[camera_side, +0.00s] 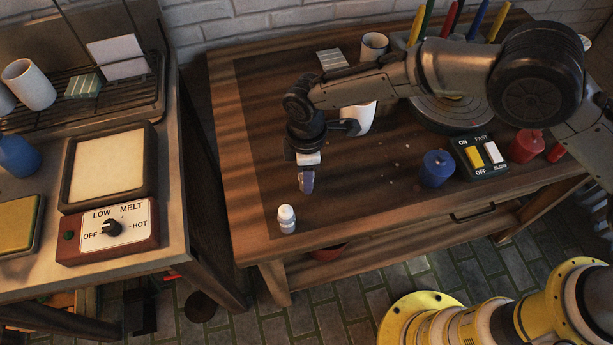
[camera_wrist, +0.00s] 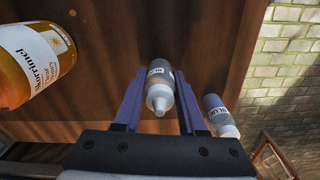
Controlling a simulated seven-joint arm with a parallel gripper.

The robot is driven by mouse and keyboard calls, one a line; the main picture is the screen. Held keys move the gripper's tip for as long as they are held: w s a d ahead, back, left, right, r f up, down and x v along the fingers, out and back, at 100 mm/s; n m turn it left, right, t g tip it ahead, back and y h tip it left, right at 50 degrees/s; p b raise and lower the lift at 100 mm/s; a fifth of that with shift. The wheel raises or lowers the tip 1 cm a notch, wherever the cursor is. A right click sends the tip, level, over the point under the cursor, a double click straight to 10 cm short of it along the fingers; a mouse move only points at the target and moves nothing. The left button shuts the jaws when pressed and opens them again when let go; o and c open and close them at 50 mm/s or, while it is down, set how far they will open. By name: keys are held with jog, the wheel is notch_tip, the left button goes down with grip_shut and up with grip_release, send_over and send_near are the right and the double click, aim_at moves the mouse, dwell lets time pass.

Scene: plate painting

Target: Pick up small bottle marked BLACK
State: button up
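A small bottle (camera_wrist: 159,88) with a pale cap shows in the wrist view. Its label is small and appears to read BLACK. It is between the two purple fingers of my gripper (camera_wrist: 160,74), with narrow gaps beside it, and its cap points toward the camera. My gripper looks open around it; contact at the fingertips is hard to judge. A second small bottle with a white cap, marked BLUE (camera_wrist: 219,114), is just outside the right finger. In the side view my gripper (camera_side: 306,181) hangs low over the table, close behind a small white-capped bottle (camera_side: 287,219).
A jar with a honey label (camera_wrist: 30,60) is at the wrist view's upper left. On the table (camera_side: 410,205) are a blue pot (camera_side: 437,168), a red pot (camera_side: 526,146) and a switch box (camera_side: 481,156). The table's front edge is close to the white-capped bottle.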

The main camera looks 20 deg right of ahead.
grip_shut()
jog(key=shift+r, duration=0.1)
